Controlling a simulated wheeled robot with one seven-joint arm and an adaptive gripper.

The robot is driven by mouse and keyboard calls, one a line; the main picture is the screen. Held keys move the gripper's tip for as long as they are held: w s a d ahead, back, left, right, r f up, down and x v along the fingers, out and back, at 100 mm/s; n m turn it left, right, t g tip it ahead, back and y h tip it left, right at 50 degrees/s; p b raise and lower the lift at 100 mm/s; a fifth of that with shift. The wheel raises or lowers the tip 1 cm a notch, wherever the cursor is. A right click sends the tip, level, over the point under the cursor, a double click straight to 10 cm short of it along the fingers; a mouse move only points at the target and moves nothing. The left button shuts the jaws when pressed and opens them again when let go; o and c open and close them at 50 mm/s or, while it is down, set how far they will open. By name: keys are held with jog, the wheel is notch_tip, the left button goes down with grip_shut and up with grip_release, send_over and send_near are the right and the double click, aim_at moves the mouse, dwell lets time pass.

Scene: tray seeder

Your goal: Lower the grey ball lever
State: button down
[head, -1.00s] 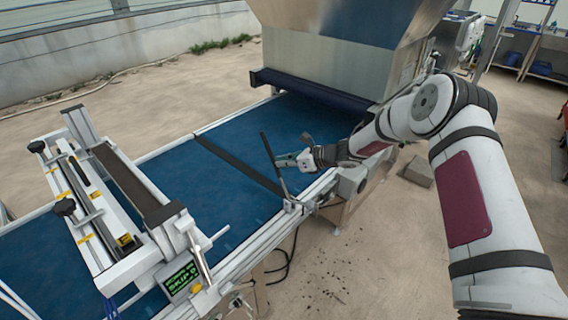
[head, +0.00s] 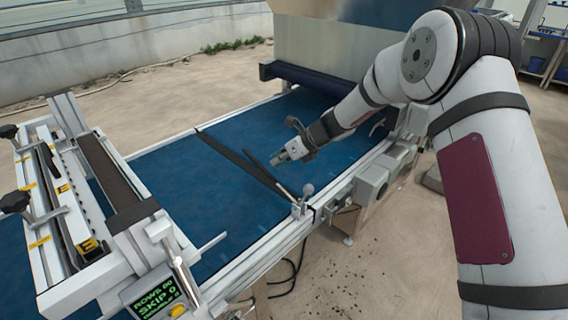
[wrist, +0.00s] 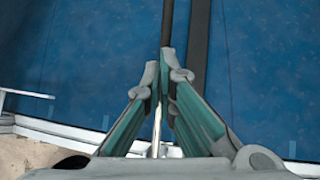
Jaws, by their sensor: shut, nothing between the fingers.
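A grey ball (head: 308,189) shows at the belt's near rail, beside the foot of a thin lever (head: 287,192). The lever has a metal lower part and a dark upper part and leans far left over the belt, close to the dark cross bar. I cannot tell how the ball and lever join. My gripper (head: 278,159) is above the belt, just beyond the lever. In the wrist view my gripper (wrist: 164,82) is shut and empty. The dark end of the lever (wrist: 167,25) shows past the fingertips, and its metal part is partly hidden behind the fingers.
A dark bar (head: 235,158) crosses the blue belt (head: 175,165). A white frame with black knobs (head: 14,202) and a green display (head: 155,292) stand at the left. A metal hopper (head: 320,45) stands at the back. Grey boxes (head: 370,185) sit along the near rail.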

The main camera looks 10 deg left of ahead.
jog(key=w+a+f+h+b, duration=0.1)
jog(key=f+b, duration=0.1)
jog(key=w+a+f+g+h+b, duration=0.1)
jog(key=f+b, duration=0.1)
jog(key=w+a+f+g+h+b, duration=0.1)
jog(key=f+b, duration=0.1)
jog(key=shift+a+f, duration=0.25)
jog(key=shift+d+b+x, duration=0.25)
jog(key=shift+b+x, duration=0.55)
jog(key=shift+x, duration=0.35)
jog(key=shift+f, duration=0.2)
jog(key=shift+s+f, duration=0.15)
jog(key=shift+f, duration=0.05)
